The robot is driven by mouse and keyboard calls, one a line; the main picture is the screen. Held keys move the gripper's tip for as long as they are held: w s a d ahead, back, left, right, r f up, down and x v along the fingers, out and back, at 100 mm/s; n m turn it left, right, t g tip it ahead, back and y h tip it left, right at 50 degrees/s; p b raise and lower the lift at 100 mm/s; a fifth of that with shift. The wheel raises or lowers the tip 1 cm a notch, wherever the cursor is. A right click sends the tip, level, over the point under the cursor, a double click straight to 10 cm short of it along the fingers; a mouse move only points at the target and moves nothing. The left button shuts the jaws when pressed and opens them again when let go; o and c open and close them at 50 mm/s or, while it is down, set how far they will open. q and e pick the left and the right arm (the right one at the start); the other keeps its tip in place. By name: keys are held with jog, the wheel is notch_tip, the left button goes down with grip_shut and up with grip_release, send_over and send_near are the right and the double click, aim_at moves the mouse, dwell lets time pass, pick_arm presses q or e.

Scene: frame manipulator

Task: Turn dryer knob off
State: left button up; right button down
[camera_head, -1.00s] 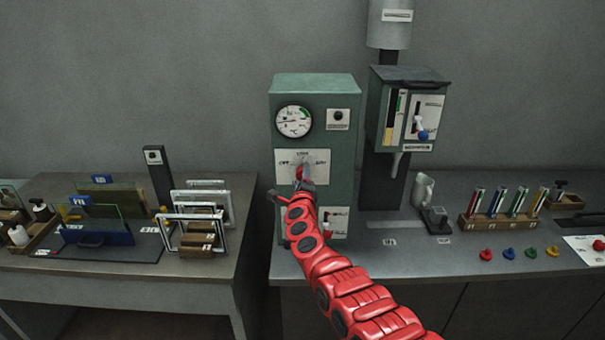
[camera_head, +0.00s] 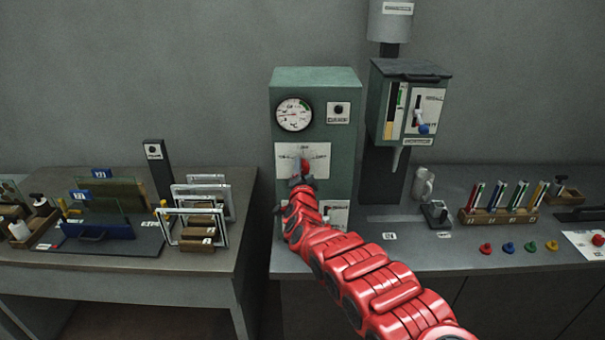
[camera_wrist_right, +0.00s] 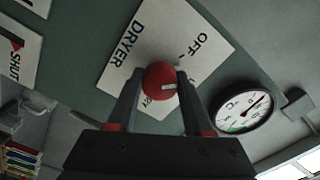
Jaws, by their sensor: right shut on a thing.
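The dryer is a green cabinet (camera_head: 345,90) on the bench, with a white label plate (camera_head: 318,152) on its front. Its round red knob (camera_wrist_right: 160,82) shows in the right wrist view in front of the plate, which reads DRYER and OFF. A small white mark sits on the knob's face. My right gripper (camera_head: 303,178) is at the plate; in the wrist view its two fingers (camera_wrist_right: 158,84) are shut on the knob, one on each side. In the head view the gripper covers part of the plate's lower edge. My left gripper is not in view.
A round gauge (camera_head: 294,114) is above the plate. Framed panels (camera_head: 203,212) stand on the left table.

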jog(key=n+b, duration=0.4)
jog(key=shift+f, duration=0.2)
jog(key=shift+r+n+b, duration=0.2)
jog(key=shift+n+b, duration=0.1)
jog(key=shift+n, duration=0.1)
jog(key=shift+c, duration=1.5)
grip_release()
jog(key=shift+s+f, duration=0.1)
jog(key=shift+f, duration=0.05)
